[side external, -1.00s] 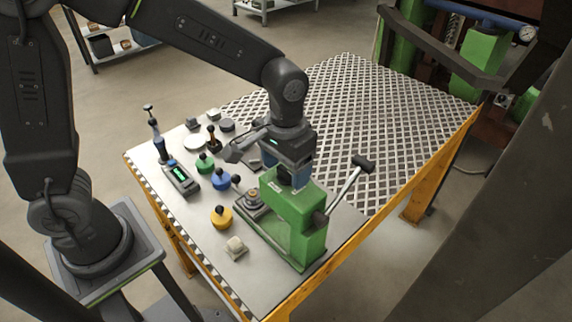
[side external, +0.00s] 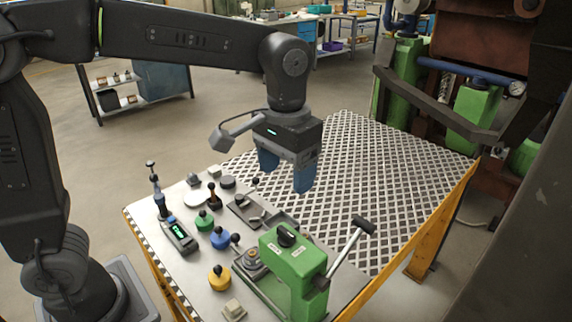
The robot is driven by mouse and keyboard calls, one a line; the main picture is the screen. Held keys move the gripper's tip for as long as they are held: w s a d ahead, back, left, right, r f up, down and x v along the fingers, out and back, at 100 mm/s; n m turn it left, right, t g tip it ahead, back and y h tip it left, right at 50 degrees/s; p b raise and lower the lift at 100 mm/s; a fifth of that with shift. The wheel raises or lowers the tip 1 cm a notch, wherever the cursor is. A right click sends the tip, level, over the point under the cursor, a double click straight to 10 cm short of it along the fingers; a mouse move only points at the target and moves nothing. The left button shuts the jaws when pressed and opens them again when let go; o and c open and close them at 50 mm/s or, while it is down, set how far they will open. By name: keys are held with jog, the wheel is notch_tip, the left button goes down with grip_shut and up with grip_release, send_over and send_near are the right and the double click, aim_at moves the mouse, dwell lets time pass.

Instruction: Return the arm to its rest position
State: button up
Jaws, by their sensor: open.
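My gripper (side external: 285,178) hangs above the table, pointing down, with its two blue fingers apart and nothing between them. It is over the area behind the green press (side external: 295,268) and clear of it. The press stands at the front of the table, with a black knob on top and a lever (side external: 348,248) with a black handle tilted up to the right. A small round metal piece (side external: 251,258) sits on a dark fixture beside the press.
Green, blue and yellow knobbed pieces (side external: 219,277) stand left of the press, near a handheld device with a green display (side external: 180,236). The perforated table top (side external: 390,190) is bare at right. A dark machine frame (side external: 435,105) stands beyond it.

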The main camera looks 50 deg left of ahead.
jog(key=shift+r, duration=0.3)
jog(key=s+a+f+t, duration=0.2)
jog(key=s+a+t, duration=0.3)
jog(key=s+a, duration=0.6)
jog(key=s, duration=0.2)
jog(key=shift+s+f+t, duration=0.3)
jog(key=shift+s, duration=0.05)
